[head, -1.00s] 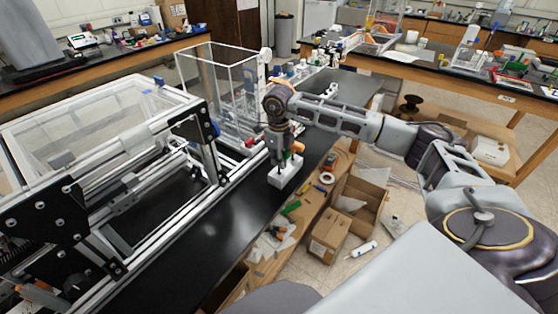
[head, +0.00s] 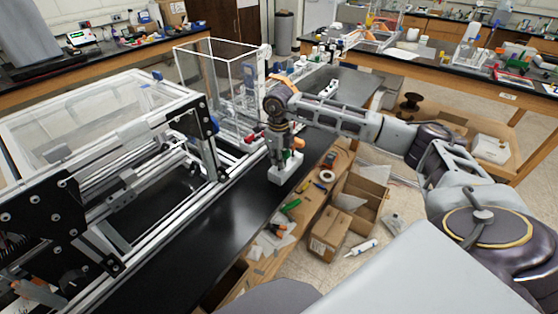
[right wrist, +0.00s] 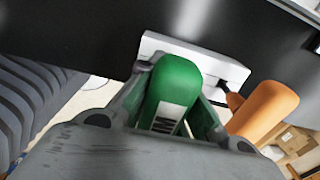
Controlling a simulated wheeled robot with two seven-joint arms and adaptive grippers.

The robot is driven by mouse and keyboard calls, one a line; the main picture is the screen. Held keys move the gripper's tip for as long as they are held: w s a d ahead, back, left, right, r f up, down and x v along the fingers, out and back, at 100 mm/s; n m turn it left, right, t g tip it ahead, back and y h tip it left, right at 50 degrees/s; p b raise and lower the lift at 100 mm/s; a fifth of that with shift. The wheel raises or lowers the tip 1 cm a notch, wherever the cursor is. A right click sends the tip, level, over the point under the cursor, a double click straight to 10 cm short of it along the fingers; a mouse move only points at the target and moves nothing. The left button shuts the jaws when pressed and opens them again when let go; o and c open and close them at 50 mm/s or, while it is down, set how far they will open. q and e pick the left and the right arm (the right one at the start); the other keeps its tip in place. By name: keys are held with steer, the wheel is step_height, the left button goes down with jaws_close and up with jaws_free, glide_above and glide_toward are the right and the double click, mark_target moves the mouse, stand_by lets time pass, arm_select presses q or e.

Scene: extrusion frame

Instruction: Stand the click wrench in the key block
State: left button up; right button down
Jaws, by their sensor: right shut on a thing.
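The key block (head: 287,173) is a white block near the right edge of the black bench. It also shows in the right wrist view (right wrist: 200,60). My right gripper (head: 280,155) points down at the block. In the right wrist view, the gripper (right wrist: 172,118) is shut on a green handle with a white label, which I take for the click wrench (right wrist: 176,85). Its lower end is hidden, so I cannot tell how far it is in the block. An orange-handled tool (right wrist: 265,110) stands at the block beside it. My left gripper is out of view.
An aluminium extrusion frame (head: 110,200) fills the left of the bench, with a clear box (head: 215,75) behind it. Loose tools, tape (head: 326,176) and cardboard boxes (head: 330,235) are on the right. The black bench top in front of the block is clear.

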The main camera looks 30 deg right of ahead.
steer(key=shift+f+b, duration=0.55)
steer(key=shift+f, duration=0.25)
stand_by(0.4)
steer(key=c, duration=1.5)
jaws_free()
steer(key=shift+w+r, duration=0.1)
steer(key=shift+r, duration=5.9)
